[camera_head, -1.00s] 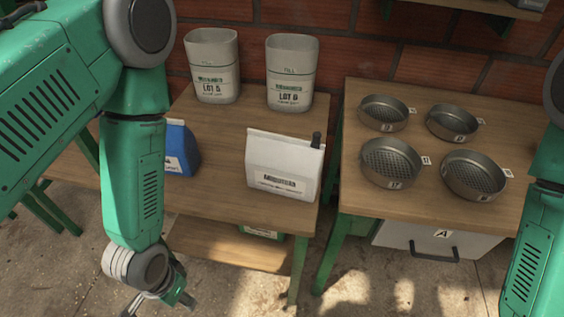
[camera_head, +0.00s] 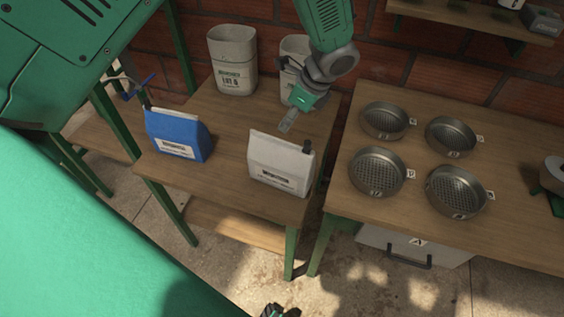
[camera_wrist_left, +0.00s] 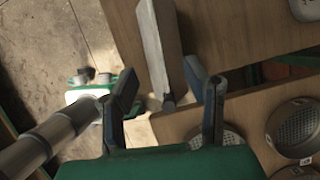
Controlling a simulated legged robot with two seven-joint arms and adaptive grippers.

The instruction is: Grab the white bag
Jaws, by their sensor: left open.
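The white bag (camera_head: 280,167) stands upright on the front right of the wooden table, with dark print on its front and a dark clip at its top right corner. My left gripper (camera_head: 287,124) is open and above the table, close behind the bag's top in the head view. In the left wrist view the bag (camera_wrist_left: 160,50) shows as a pale narrow shape beyond the open fingers (camera_wrist_left: 170,92), lined up between them. I cannot tell whether a finger touches it. My right gripper is not in view.
A blue bag (camera_head: 178,135) stands left of the white bag. Two grey containers (camera_head: 234,65) stand at the back; my arm partly covers the right one (camera_head: 292,50). Several round sieves (camera_head: 377,172) sit on the right table (camera_head: 410,140), across a narrow gap. A brick wall is behind.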

